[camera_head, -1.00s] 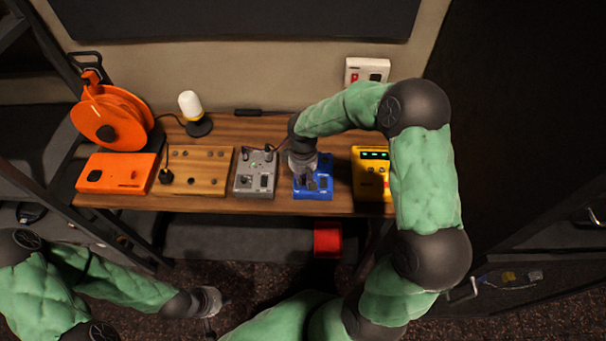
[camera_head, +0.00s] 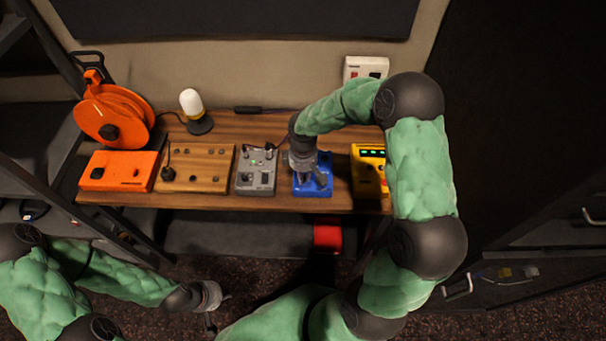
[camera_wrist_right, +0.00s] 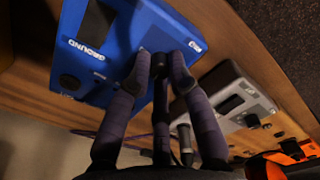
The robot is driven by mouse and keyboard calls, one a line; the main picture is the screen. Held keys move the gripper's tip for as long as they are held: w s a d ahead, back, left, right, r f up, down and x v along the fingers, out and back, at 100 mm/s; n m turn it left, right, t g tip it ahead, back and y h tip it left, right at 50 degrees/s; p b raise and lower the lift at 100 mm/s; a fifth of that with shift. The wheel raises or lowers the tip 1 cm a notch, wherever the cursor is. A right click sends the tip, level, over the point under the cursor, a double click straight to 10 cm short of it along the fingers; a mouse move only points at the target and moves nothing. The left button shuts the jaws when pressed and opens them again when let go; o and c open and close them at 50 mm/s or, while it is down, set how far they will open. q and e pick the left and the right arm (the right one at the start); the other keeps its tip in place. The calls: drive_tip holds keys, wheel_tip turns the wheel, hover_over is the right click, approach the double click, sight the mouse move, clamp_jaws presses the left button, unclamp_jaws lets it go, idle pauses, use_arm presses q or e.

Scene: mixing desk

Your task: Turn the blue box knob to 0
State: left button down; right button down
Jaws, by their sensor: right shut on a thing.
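The blue box (camera_head: 316,192) sits on the wooden desk, right of the grey box. My right gripper (camera_head: 309,182) comes down over it from above and hides much of its top. In the right wrist view, the blue box (camera_wrist_right: 118,48) has a "GROUND" label and a dark round part near one edge. The right fingertips (camera_wrist_right: 160,62) are shut close together at the box face. The knob between them is hidden, so its setting cannot be read. My left gripper (camera_head: 217,304) is empty, low at the front, away from the desk, with its fingers apart.
The grey box (camera_head: 257,181) stands close left of the blue box, the yellow box (camera_head: 367,178) to its right. Further left are a wooden panel (camera_head: 207,181), an orange box (camera_head: 118,183), a cable reel (camera_head: 105,108) and a lamp (camera_head: 192,103). A red object (camera_head: 327,237) is below the desk.

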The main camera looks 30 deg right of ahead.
drive_tip(key=c, duration=1.1)
unclamp_jaws()
drive_tip(key=shift+r, duration=0.1)
wheel_tip(320, 180, up, 12)
drive_tip(key=shift+f, duration=0.1)
